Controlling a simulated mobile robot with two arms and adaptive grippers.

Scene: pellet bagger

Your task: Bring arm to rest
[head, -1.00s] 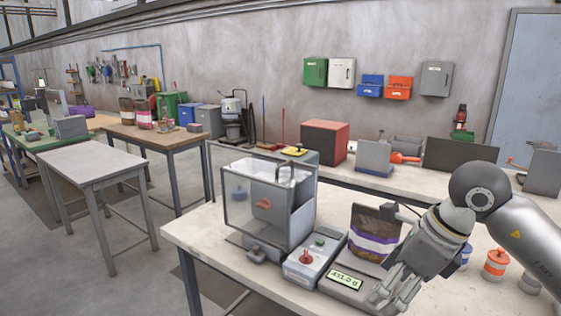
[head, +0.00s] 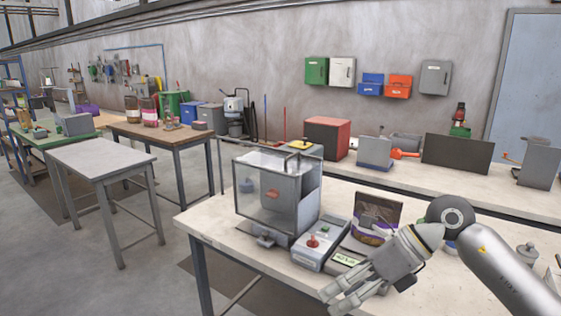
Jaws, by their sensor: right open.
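My right gripper (head: 338,296) is open and empty. It hangs over the front edge of the workbench, in front of the scale and pointing down to the left. My right arm comes in from the lower right. Behind the gripper a brown pellet bag with a purple and white band (head: 375,212) stands upright on the scale (head: 349,258), apart from the fingers. The gripper partly hides the scale and its green display. My left gripper is not in view.
A clear-walled bagger machine (head: 277,195) stands on the workbench (head: 212,222) left of the scale. A control box with a red knob (head: 321,244) sits between them. A bare grey table (head: 98,155) stands at left, with open floor between it and the workbench.

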